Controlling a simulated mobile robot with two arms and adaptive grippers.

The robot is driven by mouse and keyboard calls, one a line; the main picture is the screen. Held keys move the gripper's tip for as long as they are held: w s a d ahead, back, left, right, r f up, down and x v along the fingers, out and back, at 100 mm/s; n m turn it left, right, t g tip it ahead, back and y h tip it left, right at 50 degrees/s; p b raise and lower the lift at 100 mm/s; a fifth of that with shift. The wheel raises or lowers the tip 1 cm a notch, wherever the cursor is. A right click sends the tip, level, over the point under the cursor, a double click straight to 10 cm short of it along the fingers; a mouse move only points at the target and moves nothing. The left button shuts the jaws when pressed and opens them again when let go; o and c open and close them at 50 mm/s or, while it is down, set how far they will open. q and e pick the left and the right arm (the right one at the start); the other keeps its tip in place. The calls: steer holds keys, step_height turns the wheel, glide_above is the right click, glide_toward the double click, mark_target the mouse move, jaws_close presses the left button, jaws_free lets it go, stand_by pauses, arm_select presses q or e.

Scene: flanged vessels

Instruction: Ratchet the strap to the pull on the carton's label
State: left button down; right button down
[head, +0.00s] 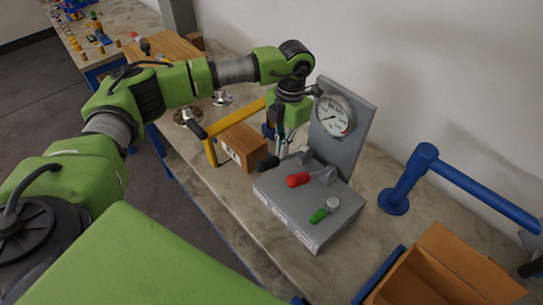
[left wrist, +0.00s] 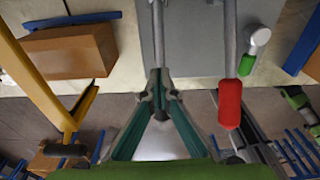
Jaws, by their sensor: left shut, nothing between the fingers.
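A grey tensioning stand (head: 300,222) carries a round dial gauge (head: 335,116) and levers with a black handle (head: 268,163), a red handle (head: 298,180) and a green handle (head: 319,215). The dial reading is too small to tell. A brown carton (head: 246,146) with a small white label stands left of the stand; the label is unreadable. My left gripper (head: 279,150) is shut and empty, pointing down just above the black handle. In the left wrist view the gripper (left wrist: 160,85) overlaps a grey lever rod (left wrist: 158,38); contact is unclear. The red handle (left wrist: 230,104) is beside it. The strap is not clearly visible.
A yellow frame (head: 212,150) stands by the carton. A blue post with an arm (head: 400,188) stands right of the stand. An open carton (head: 440,262) sits at lower right. Metal flanged parts (head: 187,117) lie at back left. A wall closes off the back.

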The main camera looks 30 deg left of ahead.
arm_select(q)
step_height(320, 180, up, 12)
steer(key=w, duration=0.1)
steer(key=shift+d, duration=0.15)
stand_by(0.3)
steer(key=shift+f, duration=0.1)
stand_by(0.9)
